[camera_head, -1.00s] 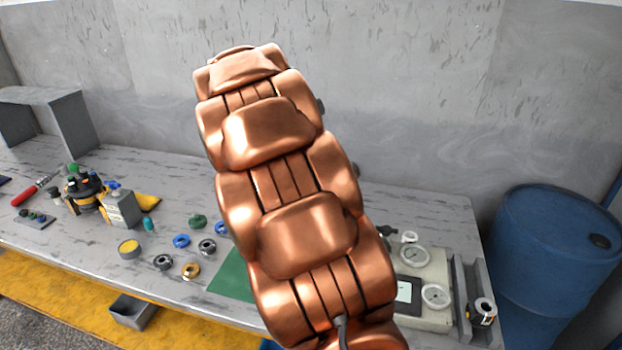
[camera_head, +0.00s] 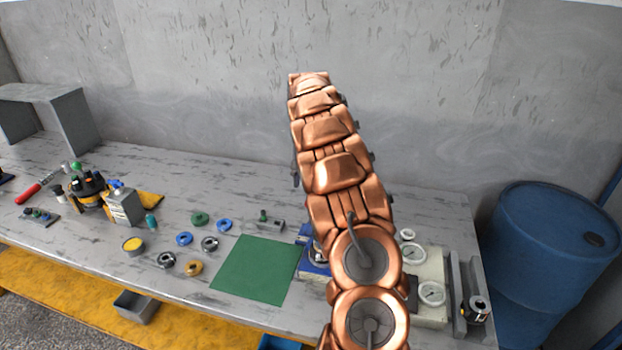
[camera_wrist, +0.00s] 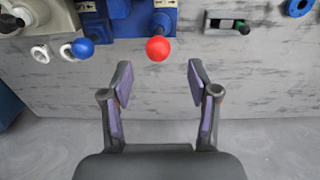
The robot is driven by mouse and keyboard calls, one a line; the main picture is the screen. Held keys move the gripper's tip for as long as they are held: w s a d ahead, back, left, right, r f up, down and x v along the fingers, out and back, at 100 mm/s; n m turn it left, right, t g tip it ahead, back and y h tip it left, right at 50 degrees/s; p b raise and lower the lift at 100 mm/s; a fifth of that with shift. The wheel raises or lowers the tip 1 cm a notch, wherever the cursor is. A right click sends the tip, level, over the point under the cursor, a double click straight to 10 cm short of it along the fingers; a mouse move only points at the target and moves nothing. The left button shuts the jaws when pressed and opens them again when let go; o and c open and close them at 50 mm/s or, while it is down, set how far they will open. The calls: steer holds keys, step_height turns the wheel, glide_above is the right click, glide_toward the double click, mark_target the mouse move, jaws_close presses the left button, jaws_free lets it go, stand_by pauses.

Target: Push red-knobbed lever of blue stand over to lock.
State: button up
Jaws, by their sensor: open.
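In the wrist view the blue stand (camera_wrist: 123,22) is at the top centre. Its lever with a red ball knob (camera_wrist: 158,48) points toward my gripper (camera_wrist: 160,72). My gripper is open and empty, with its two fingers apart; the red knob shows between and just beyond the fingertips, with no visible contact. A second lever with a blue ball knob (camera_wrist: 83,47) is left of the red one. In the head view the blue stand (camera_head: 313,268) is mostly hidden behind my arm, and the red knob and gripper cannot be made out.
A gauge box (camera_head: 432,262) stands right of the stand, with a grey channel holder beyond it. A green mat (camera_head: 252,270) and several rings lie to the left. A green-knobbed part (camera_head: 264,217) sits behind the mat. A blue barrel (camera_head: 550,250) stands at the right.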

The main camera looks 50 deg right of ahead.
steer(key=shift+w+d+f, duration=0.1)
steer(key=shift+d+f, duration=0.3)
steer(key=shift+d, duration=0.35)
steer(key=shift+f, duration=1.95)
step_height(320, 180, down, 3)
steer(key=shift+a+r+b, duration=0.1)
steer(key=shift+a+b, duration=0.05)
steer(key=shift+b, duration=0.45)
steer(key=shift+f+b, duration=0.65)
steer(key=shift+f, duration=0.5)
steer(key=shift+c, duration=0.2)
steer(key=c, duration=0.7)
